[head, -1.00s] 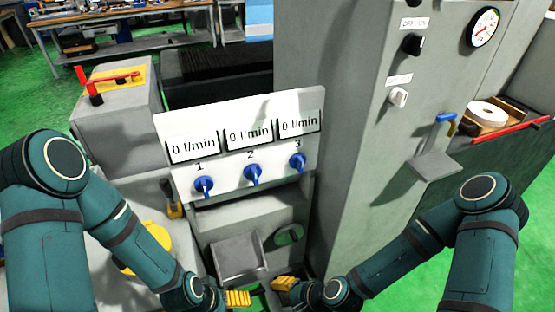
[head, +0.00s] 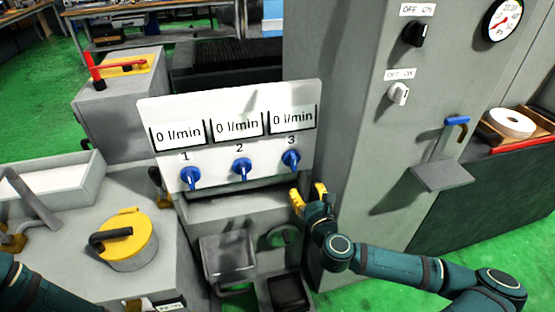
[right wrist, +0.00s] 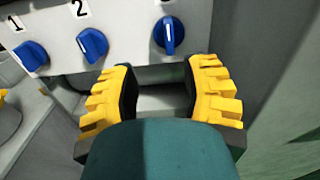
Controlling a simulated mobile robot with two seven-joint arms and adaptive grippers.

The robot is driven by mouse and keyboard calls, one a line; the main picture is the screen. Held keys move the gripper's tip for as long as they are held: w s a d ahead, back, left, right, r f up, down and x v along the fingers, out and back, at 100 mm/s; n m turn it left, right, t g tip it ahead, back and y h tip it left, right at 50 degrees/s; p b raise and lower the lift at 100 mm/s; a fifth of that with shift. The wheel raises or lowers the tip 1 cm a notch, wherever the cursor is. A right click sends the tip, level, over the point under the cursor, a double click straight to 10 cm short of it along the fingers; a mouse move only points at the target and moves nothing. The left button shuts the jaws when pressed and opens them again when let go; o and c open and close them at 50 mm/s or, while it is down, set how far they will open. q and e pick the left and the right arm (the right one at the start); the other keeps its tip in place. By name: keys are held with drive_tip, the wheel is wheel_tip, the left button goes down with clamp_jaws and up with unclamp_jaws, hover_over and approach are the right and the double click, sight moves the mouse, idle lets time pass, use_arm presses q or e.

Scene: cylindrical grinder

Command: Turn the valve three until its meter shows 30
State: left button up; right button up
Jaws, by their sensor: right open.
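A white panel (head: 220,105) carries three blue valves under three meters. Valve three (head: 291,161) is at the right end, and its meter (head: 291,121) reads 0 l/min. Valve one (head: 190,178) and valve two (head: 242,168) also have meters at 0 l/min. My right gripper (head: 309,194) has yellow fingers and is open just below and right of valve three, not touching it. In the right wrist view, valve three (right wrist: 169,35) lies beyond the open fingertips, between them, with its white mark upright. My left arm shows only at the lower left; its gripper is out of view.
A grey cabinet (head: 345,120) with two OFF/ON switches stands right of the panel. A shelf (head: 442,176) with a blue-handled part juts from it. A yellow-lidded pot (head: 128,236) stands at the lower left. Grey trays lie below the panel.

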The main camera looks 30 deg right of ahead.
sight(295, 160)
drive_tip(key=shift+m+h, duration=0.3)
drive_tip(key=x, duration=0.4)
drive_tip(key=b+x, duration=0.1)
drive_tip(key=x, duration=0.4)
drive_tip(key=d+x, duration=0.1)
drive_tip(key=x, duration=0.4)
drive_tip(key=shift+s+r+b, duration=0.1)
drive_tip(key=shift+r+b, duration=0.15)
drive_tip(key=shift+b, duration=0.05)
clamp_jaws()
